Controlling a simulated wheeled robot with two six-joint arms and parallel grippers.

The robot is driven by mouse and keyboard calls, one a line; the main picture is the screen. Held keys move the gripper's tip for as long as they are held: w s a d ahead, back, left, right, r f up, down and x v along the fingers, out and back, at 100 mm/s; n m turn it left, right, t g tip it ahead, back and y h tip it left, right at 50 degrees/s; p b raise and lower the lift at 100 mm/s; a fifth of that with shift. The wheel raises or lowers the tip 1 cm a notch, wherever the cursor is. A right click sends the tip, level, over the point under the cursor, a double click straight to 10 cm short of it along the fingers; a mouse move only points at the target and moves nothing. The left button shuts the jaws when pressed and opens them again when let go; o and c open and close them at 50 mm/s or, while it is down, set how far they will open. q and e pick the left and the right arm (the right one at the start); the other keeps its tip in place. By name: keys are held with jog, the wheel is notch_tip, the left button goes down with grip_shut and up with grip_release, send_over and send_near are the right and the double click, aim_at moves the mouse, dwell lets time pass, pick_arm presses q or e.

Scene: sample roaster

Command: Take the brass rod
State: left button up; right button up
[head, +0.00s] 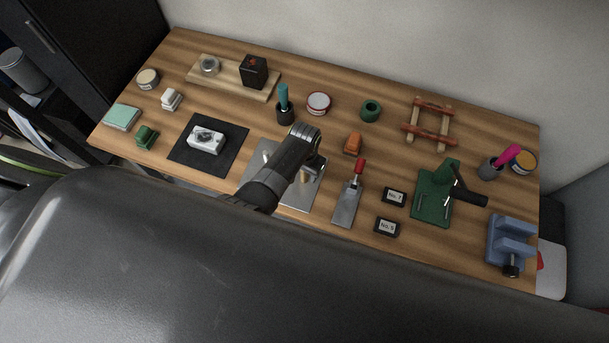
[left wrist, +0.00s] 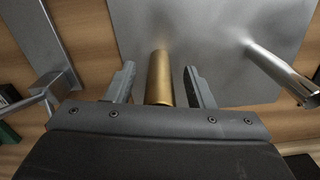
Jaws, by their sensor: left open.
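The brass rod (left wrist: 160,77) stands on a grey metal plate (left wrist: 205,25) in the left wrist view. My left gripper (left wrist: 162,85) is open, with one finger on each side of the rod and a visible gap on both sides. In the head view the rod (head: 305,177) shows small below my left gripper (head: 312,165), over the metal plate (head: 298,198). My left arm hides part of the plate. A silver post (left wrist: 283,72) stands on the same plate, to the right in the left wrist view. My right gripper is not in view.
A teal-handled item in a dark cup (head: 285,115) and an orange object (head: 353,143) stand behind.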

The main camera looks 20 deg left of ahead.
pick_arm(q)
jog(key=shift+f, duration=0.5)
jog(key=shift+r, duration=0.1)
grip_shut()
jog(key=shift+r, duration=0.1)
